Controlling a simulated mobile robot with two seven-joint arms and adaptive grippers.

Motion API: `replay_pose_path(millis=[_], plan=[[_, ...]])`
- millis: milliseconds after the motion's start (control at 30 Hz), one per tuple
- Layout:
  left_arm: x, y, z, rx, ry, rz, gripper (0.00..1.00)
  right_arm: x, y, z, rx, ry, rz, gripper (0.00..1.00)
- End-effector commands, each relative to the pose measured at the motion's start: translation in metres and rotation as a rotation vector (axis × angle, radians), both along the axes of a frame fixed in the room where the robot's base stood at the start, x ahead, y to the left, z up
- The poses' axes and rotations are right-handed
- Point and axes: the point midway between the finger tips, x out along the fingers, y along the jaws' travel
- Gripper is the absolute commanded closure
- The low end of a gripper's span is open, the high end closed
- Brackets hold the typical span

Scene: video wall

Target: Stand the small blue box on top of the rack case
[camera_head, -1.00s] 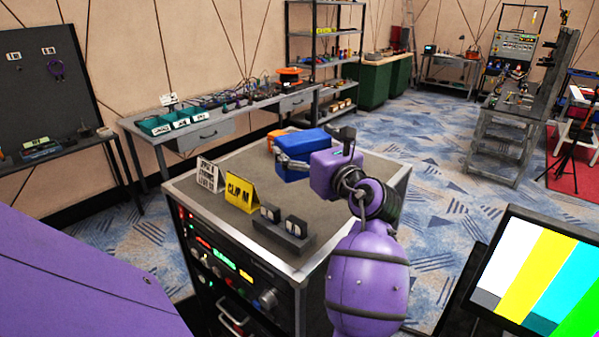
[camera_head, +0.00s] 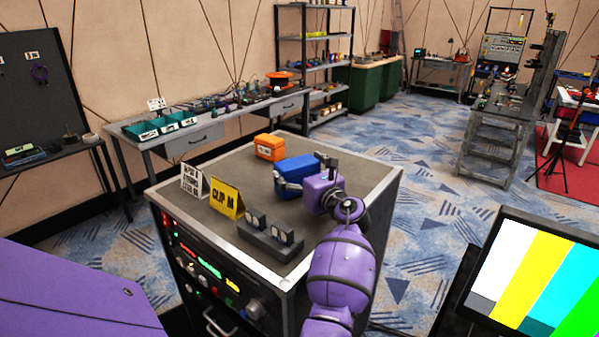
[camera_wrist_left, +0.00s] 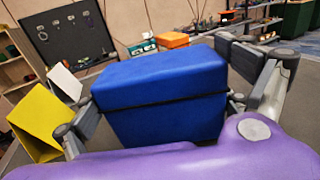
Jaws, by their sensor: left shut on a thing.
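The small blue box (camera_head: 294,176) is at the far right part of the rack case's top. The rack case (camera_head: 217,268) is a dark cabinet with a grey top and lit front panels. My left gripper (camera_head: 300,180) is shut on the blue box, its fingers on opposite sides. In the left wrist view the blue box (camera_wrist_left: 160,90) fills the middle, lid seam showing, between the two fingers. The box looks upright, at or very near the top; its underside is hidden, so I cannot tell if it touches. My right gripper is not in view.
An orange box (camera_head: 269,147) stands just behind the blue box. A colour-bar monitor (camera_head: 540,280) is at right.

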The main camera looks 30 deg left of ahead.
Motion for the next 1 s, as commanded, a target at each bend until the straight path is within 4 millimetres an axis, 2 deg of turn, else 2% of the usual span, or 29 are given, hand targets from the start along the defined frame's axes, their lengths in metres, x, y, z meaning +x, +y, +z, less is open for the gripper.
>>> replay_pose_path(millis=[467,500,533,867,1000], plan=[[0.0001,-0.0003,-0.0052,0.004,-0.005,-0.001,0.43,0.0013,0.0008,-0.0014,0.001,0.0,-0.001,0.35],[-0.0001,-0.0003,-0.007,0.003,-0.004,0.0,0.05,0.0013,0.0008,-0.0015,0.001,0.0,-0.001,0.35],[-0.0001,-0.0003,-0.0064,0.002,-0.004,0.0,0.02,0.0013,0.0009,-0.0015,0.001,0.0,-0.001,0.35],[-0.0001,-0.0003,-0.0061,0.002,-0.005,0.0,0.0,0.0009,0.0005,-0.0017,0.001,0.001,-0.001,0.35],[0.0,-0.0005,0.0013,0.0,-0.008,0.0,0.0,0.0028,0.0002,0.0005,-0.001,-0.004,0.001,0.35]])
